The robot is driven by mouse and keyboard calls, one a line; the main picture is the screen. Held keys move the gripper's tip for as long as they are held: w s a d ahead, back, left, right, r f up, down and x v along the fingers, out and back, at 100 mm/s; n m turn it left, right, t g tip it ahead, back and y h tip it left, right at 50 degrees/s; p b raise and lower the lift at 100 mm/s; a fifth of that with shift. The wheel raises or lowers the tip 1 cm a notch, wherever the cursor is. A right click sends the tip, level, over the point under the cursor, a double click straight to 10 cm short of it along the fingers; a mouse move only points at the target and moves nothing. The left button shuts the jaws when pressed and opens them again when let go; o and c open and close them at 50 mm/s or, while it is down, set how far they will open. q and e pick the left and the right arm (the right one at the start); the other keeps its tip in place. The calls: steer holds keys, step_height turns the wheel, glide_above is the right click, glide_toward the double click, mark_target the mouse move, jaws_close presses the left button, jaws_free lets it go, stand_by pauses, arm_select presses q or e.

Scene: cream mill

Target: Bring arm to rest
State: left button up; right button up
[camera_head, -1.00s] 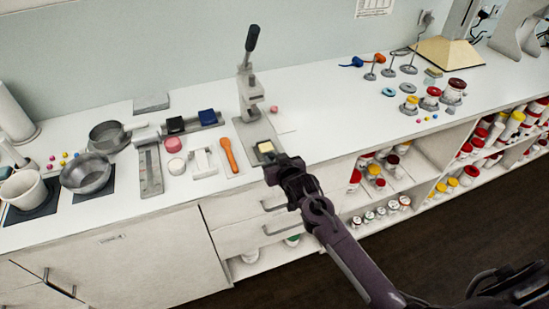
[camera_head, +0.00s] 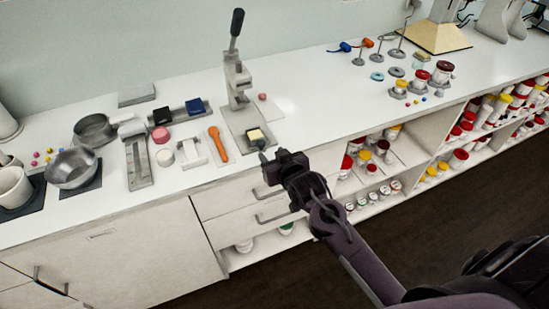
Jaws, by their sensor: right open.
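My right gripper (camera_head: 268,169) is open in front of the counter (camera_head: 315,125), near its front edge and just below the hand press. Nothing shows between its fingers. My right arm reaches in from the lower right. The grey hand press (camera_head: 238,85) stands upright on the counter with its dark lever raised. A small cream-yellow block (camera_head: 255,134) sits on the press base, just beyond the gripper and apart from it. My left gripper is not in view.
Left of the press lie an orange spoon-like tool (camera_head: 218,145), pink and white round pieces and metal pans (camera_head: 72,168). Jars and small stands are at the back right. Below the counter are drawers (camera_head: 240,195) and open shelves with jars. The counter's middle right is clear.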

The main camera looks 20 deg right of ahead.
steer(key=shift+s+r, duration=0.15)
steer(key=shift+s, duration=0.15)
steer(key=s+d+f+g, duration=0.15)
steer(key=s+f, duration=0.45)
steer(key=f, duration=0.6)
steer(key=s+a+f+n+g+b, duration=0.1)
steer(key=s+f+g, duration=0.3)
steer(key=f, duration=0.8)
steer(key=s+d+f+g, duration=0.1)
steer(key=s+f, duration=0.6)
steer(key=f, duration=0.5)
steer(key=s+f+g, duration=0.2)
steer(key=s+f, duration=0.3)
steer(key=s, duration=0.4)
steer(key=s+f+g, duration=0.2)
steer(key=s+f, duration=0.3)
steer(key=s, duration=0.5)
steer(key=s+f+n+g+b, duration=0.1)
steer(key=s+f, duration=0.4)
steer(key=s, duration=0.5)
steer(key=shift+d+f+g, duration=0.3)
steer(key=shift+d+g, duration=0.05)
steer(key=shift+g, duration=0.1)
